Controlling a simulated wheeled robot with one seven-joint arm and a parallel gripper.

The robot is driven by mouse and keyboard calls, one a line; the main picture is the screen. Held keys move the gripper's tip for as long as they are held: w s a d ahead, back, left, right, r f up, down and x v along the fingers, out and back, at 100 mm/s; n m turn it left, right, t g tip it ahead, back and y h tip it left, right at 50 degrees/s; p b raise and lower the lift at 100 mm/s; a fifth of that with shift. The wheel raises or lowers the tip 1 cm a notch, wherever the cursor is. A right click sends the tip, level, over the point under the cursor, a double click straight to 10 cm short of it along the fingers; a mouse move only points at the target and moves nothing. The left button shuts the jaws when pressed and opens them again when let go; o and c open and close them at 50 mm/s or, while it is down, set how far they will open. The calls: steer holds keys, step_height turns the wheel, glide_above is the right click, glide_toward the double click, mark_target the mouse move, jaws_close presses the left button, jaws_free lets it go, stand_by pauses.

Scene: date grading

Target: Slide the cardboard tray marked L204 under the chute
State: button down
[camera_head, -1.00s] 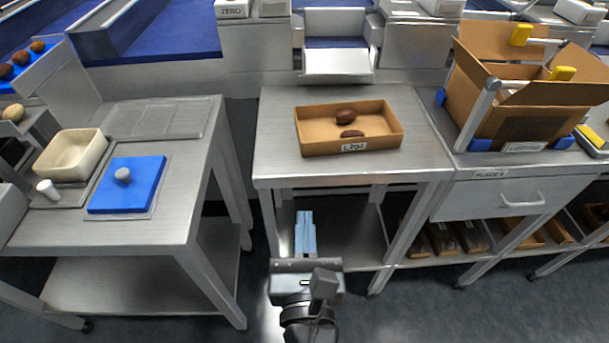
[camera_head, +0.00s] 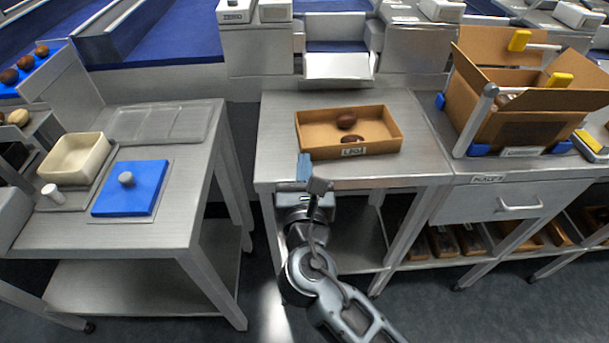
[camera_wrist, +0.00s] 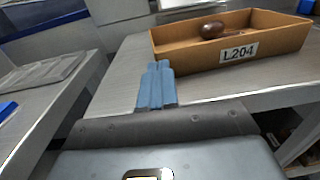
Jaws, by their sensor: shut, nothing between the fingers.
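The cardboard tray (camera_head: 378,148) stands on the middle steel table, with a white label on its front wall. In the wrist view the tray (camera_wrist: 190,60) shows the label L204 (camera_wrist: 239,52). Two brown dates (camera_head: 347,121) lie in it; one shows clearly in the wrist view (camera_wrist: 212,30). The chute (camera_head: 337,66) is at the table's back edge, behind the tray. My gripper (camera_head: 304,168) is shut and empty, at the table's front edge, in front of the tray's left end. Its blue fingers (camera_wrist: 157,84) are together and apart from the tray.
Bare table (camera_head: 277,130) lies left of the tray. A large open carton (camera_head: 520,118) in a clamp frame stands to the right. On the left table are a blue lid (camera_head: 108,202) and a cream bin (camera_head: 70,160). A gap separates the two tables.

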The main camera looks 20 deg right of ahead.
stand_by(0.3)
steer(key=x, duration=0.3)
steer(key=shift+w+d+p, duration=0.15)
steer(key=shift+w+p, duration=0.15)
steer(key=shift+p, duration=0.1)
steer(key=shift+s, duration=0.1)
